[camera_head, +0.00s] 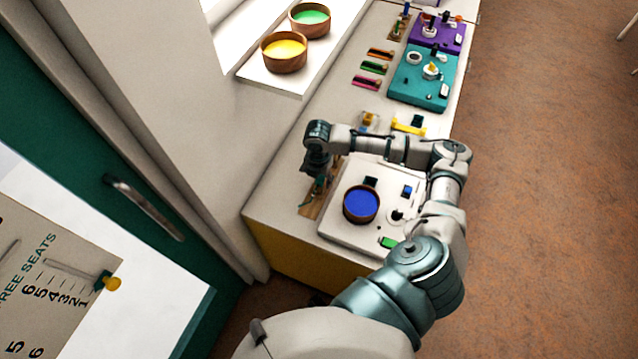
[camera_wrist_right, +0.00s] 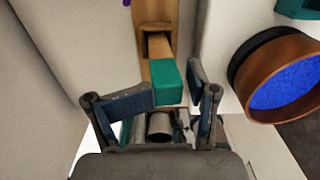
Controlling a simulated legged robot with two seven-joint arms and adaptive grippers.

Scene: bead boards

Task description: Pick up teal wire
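A teal block-shaped piece, which I take to be the teal wire (camera_wrist_right: 166,82), sits at the end of a wooden holder (camera_wrist_right: 155,45) in the right wrist view. My right gripper (camera_wrist_right: 176,92) is open, with one finger on each side of the teal piece's near end. I cannot tell whether either finger touches it. In the head view my right gripper (camera_head: 319,182) points down over the wooden holder (camera_head: 312,209) at the table's left edge and hides much of the teal piece. My left gripper is not in view.
A white board (camera_head: 340,236) with a wooden bowl of blue beads (camera_head: 361,204) lies right of the holder; the bowl also shows in the wrist view (camera_wrist_right: 285,85). Teal (camera_head: 405,90) and purple (camera_head: 452,45) boards lie farther back. A wall stands close on the left.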

